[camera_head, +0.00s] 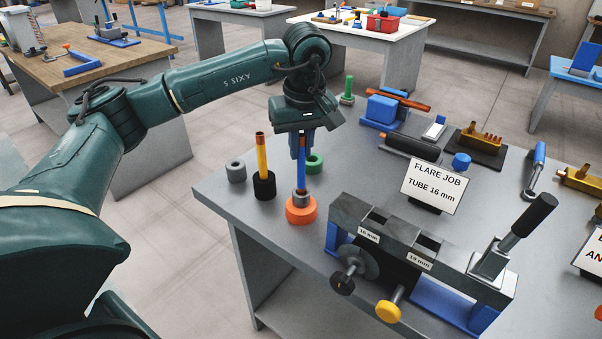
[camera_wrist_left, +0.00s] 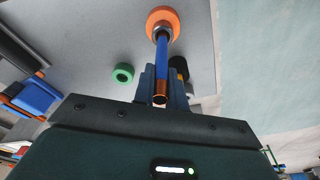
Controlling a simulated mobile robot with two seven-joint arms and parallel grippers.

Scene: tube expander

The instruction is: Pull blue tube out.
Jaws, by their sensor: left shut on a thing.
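The blue tube (camera_head: 301,179) stands upright with its lower end in the grey collar of the orange round holder (camera_head: 300,213). My left gripper (camera_head: 301,148) comes down from above and is shut on the blue tube's upper part. In the left wrist view, the blue tube (camera_wrist_left: 162,55) runs from the orange holder (camera_wrist_left: 163,14) to its copper end (camera_wrist_left: 160,99), between the fingers of my left gripper (camera_wrist_left: 162,80). The tube's top is hidden by the gripper in the head view. My right gripper is not in view.
A yellow tube (camera_head: 262,155) stands in a black holder (camera_head: 264,185) just left. A grey ring (camera_head: 236,172) and a green ring (camera_head: 314,163) stand near. The tube expander (camera_head: 430,250) with its black lever and the "FLARE JOB" sign (camera_head: 433,184) are to the right.

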